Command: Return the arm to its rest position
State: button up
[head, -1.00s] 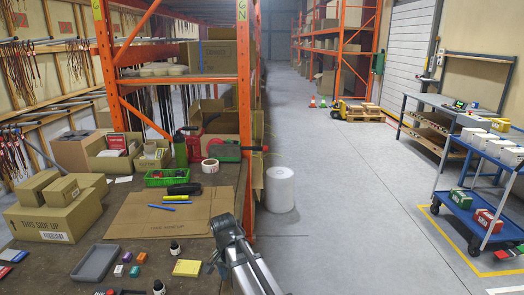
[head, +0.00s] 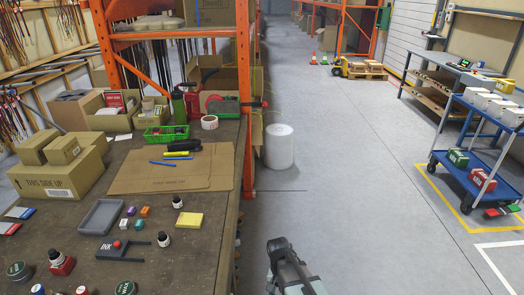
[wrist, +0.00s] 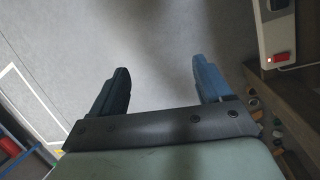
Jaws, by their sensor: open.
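My gripper (wrist: 160,88) is open and empty in the wrist view, with its two dark fingers apart over bare grey floor. In the head view my arm's end (head: 283,260) shows at the bottom, right of the workbench (head: 215,240) and clear of it, over the floor. The fingertips are hard to make out there.
The bench holds a cardboard sheet (head: 165,172), a grey tray (head: 101,217), ink bottles, a yellow pad (head: 189,220) and boxes (head: 62,172). An orange rack post (head: 245,100) stands at its edge. A white roll (head: 279,146) and a blue cart (head: 475,180) stand on the floor.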

jog(key=s+d+f+n+g, duration=0.1)
jog(key=s+d+f, duration=0.2)
jog(key=s, duration=0.6)
jog(key=s+d+f+g+y, duration=0.1)
jog(key=s+d+f, duration=0.2)
jog(key=s+f, duration=0.4)
jog(key=s+d+f+n+g, duration=0.1)
jog(key=s+d+f, duration=0.2)
jog(key=s+f, duration=0.3)
jog(key=s, duration=0.4)
jog(key=shift+s+n+g, duration=0.3)
jog(key=shift+g, duration=0.1)
jog(key=shift+d+f, duration=0.1)
